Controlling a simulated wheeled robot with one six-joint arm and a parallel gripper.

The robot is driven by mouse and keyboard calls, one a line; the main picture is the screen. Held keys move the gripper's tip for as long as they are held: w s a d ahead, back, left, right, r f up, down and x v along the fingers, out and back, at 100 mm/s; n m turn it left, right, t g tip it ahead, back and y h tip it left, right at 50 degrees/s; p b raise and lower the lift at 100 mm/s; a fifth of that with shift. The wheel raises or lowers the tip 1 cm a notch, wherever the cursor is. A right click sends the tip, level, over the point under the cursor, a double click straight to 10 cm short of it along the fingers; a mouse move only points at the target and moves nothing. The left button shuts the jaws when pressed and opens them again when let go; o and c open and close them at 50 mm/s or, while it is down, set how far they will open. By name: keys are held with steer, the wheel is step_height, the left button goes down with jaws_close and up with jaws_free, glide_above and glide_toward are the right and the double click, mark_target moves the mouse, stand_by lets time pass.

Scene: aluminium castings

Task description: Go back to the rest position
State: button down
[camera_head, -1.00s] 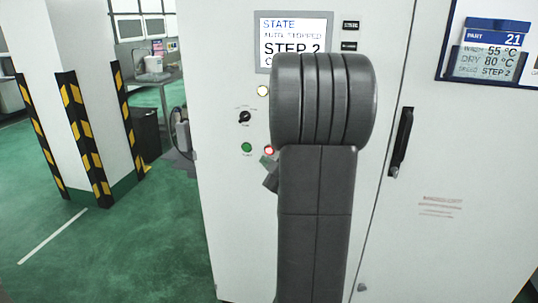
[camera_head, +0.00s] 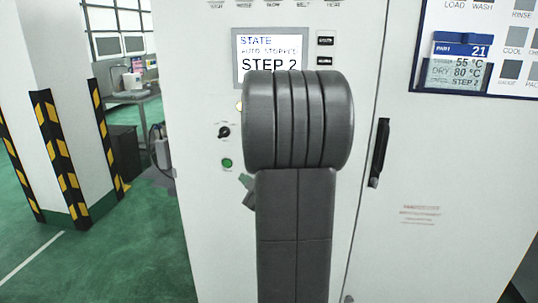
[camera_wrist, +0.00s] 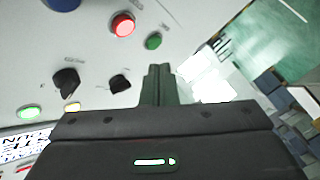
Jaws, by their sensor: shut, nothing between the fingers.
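My gripper (camera_wrist: 155,85) is shut and empty in the wrist view, its fingers pointing up in the picture in front of the machine's control panel. In the head view my arm hides most of it; only a small grey part shows left of the arm. In the wrist view a red lit button (camera_wrist: 122,24) and a green button (camera_wrist: 153,41) are near the fingertips, and two black knobs (camera_wrist: 120,83) (camera_wrist: 66,80) lie to the left. I cannot tell the exact gap to the panel; no contact shows.
The white machine cabinet (camera_head: 200,215) stands close ahead, with a screen (camera_head: 270,52) reading "AUTO STOPPED, STEP 2" and a black door handle (camera_head: 380,152). A part card (camera_head: 460,62) reads 21. At left is a striped pillar (camera_head: 62,150), with open green floor around it.

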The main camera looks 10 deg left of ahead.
steer(key=shift+s+a+p, duration=0.1)
steer(key=shift+s+p, duration=0.75)
steer(key=shift+s, duration=1.3)
steer(key=shift+w+f+b, duration=0.15)
steer(key=shift+w+b, duration=0.15)
steer(key=shift+w, duration=1.1)
steer(key=shift+w+f+b, duration=0.1)
steer(key=shift+w+b, duration=0.2)
steer(key=shift+w, duration=1.1)
